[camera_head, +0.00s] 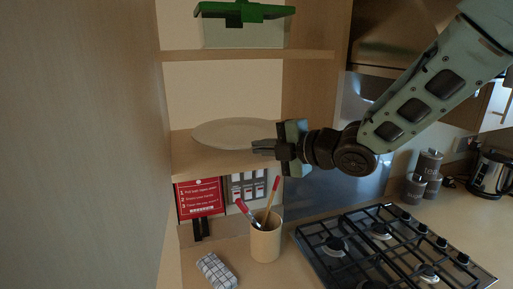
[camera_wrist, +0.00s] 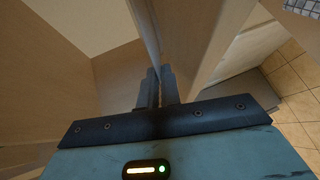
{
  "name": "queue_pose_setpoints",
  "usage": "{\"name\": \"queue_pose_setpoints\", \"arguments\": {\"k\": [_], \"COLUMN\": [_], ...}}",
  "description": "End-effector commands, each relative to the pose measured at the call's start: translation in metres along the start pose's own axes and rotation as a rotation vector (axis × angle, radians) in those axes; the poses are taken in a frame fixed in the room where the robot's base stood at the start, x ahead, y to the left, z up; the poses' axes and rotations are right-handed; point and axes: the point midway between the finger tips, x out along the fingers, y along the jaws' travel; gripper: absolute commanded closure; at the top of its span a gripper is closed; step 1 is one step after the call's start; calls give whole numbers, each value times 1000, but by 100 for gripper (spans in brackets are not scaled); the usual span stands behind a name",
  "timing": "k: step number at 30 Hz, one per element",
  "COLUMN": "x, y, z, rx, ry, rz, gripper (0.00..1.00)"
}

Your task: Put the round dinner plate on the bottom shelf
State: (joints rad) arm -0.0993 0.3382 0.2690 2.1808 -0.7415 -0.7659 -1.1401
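The round dinner plate (camera_head: 232,132) is pale and nearly level in the cabinet's lower opening. Its far rim shows against the back wall, above the line of the bottom shelf (camera_head: 200,163), so it looks raised or slightly tilted. Whether its underside touches the board cannot be told. My gripper (camera_head: 263,147) is at the plate's front right rim, its fingers close together on it. In the wrist view my gripper (camera_wrist: 159,88) has a thin strip running between its fingertips, which looks like the plate (camera_wrist: 150,45) seen edge-on. The shelf board (camera_wrist: 195,40) lies close beside it.
A higher shelf (camera_head: 250,55) holds a white box with a green top (camera_head: 243,12). Below the bottom shelf stand a red sign (camera_head: 200,197), a cup with utensils (camera_head: 265,242) and a checked cloth item (camera_head: 217,271). A gas hob (camera_head: 390,245) is at right.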

Motion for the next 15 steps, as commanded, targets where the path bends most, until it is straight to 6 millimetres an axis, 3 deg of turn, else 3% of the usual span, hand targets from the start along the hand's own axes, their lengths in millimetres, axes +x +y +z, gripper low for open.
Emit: {"name": "queue_pose_setpoints", "arguments": {"k": [8,9,15], "x": [0,0,0], "y": [0,-1,-1], "z": [0,0,0], "rx": [-1,1,1], "ry": [1,0,0], "rz": [2,-2,-2], "gripper": [100,86,86]}}
